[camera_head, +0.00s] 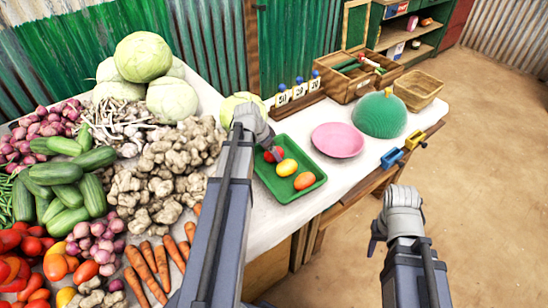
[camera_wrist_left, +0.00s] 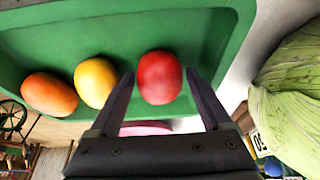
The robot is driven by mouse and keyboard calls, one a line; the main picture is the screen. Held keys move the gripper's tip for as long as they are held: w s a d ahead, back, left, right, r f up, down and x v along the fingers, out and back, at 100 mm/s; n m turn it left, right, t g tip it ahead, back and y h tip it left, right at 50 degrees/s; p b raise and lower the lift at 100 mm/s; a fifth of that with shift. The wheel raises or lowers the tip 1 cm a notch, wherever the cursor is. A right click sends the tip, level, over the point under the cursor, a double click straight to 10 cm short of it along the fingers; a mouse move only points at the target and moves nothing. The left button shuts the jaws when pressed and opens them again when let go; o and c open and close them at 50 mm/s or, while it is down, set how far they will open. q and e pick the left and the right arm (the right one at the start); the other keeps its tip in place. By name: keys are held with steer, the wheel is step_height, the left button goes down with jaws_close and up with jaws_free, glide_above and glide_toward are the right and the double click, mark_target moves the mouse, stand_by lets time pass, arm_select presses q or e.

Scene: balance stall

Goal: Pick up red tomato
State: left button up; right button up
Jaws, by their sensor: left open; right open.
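The red tomato (camera_head: 273,155) lies in the green tray (camera_head: 290,198) at its far left end, partly hidden by my left gripper (camera_head: 270,147) in the head view. In the left wrist view the red tomato (camera_wrist_left: 159,77) sits between the two open fingertips of my left gripper (camera_wrist_left: 160,74), with a gap on each side. A yellow tomato (camera_head: 287,167) and an orange tomato (camera_head: 305,181) lie beside it in the tray. My right gripper (camera_head: 382,230) hangs over the floor right of the table, away from the tray; its fingers are mostly hidden.
A pink plate (camera_head: 338,140) and a green dome (camera_head: 379,115) stand right of the tray. A pale cabbage (camera_head: 236,104) sits close behind my left gripper. Ginger (camera_head: 150,180), carrots (camera_head: 143,272) and other vegetables crowd the left. Blue (camera_head: 391,158) and yellow (camera_head: 414,139) items are at the right edge.

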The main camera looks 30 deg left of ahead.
arm_select(q)
steer(key=c, duration=1.2)
steer(key=shift+r, duration=0.15)
step_height(320, 180, up, 10)
steer(key=p, duration=1)
